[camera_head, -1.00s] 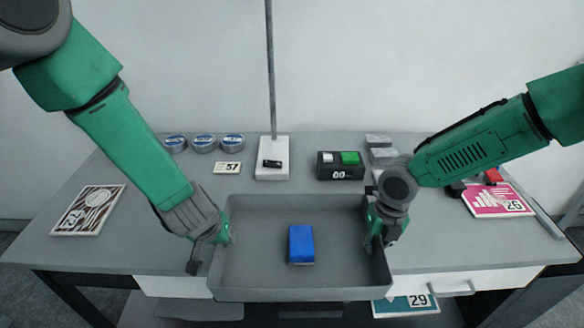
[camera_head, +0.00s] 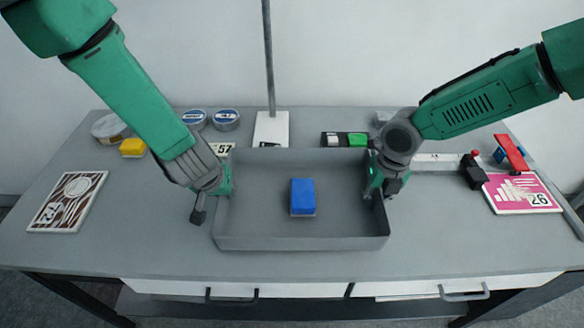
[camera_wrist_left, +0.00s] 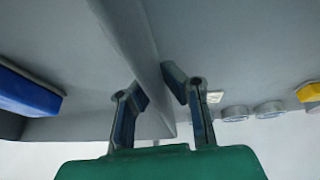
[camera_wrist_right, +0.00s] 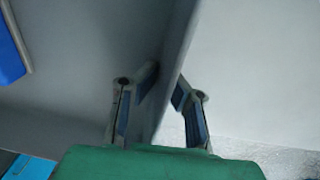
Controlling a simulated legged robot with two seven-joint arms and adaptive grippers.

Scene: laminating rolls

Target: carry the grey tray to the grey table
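The grey tray (camera_head: 300,243) is in the middle of the head view, level, with a blue block (camera_head: 303,196) lying inside it. The grey table (camera_head: 130,235) is under and around it; I cannot tell whether the tray touches the tabletop. My left gripper (camera_head: 223,180) is shut on the tray's left wall; the left wrist view shows a finger on each side of that wall (camera_wrist_left: 133,45). My right gripper (camera_head: 376,178) is shut on the right wall (camera_wrist_right: 172,50), also with a finger on each side. The blue block shows at the left in both wrist views.
A pole stands on a white base (camera_head: 271,130) behind the tray. Round tins (camera_head: 226,118) and a yellow object (camera_head: 132,147) are at the back left. A brown-and-white panel (camera_head: 66,202) lies left, a pink panel (camera_head: 520,192) right. Bare tabletop lies on both sides.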

